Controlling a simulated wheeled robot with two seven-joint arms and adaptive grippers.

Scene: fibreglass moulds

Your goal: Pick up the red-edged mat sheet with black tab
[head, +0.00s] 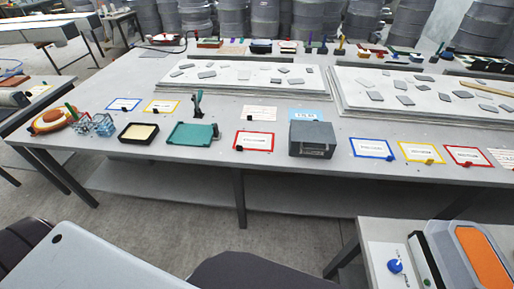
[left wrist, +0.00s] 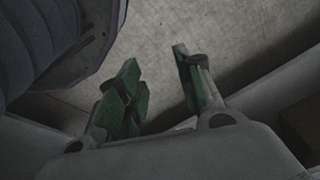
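A red-edged mat sheet (head: 255,141) with a black tab (head: 239,148) lies flat near the front edge of the table, in the middle of the head view. Neither gripper shows in the head view.
A grey box (head: 312,139) stands just right of the middle red-edged sheet, and a teal tray (head: 191,136) is to its left. A blue-edged sheet (head: 371,148) lies farther right. A white board (head: 243,84) with grey pieces is behind. A side table (head: 385,235) stands front right.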

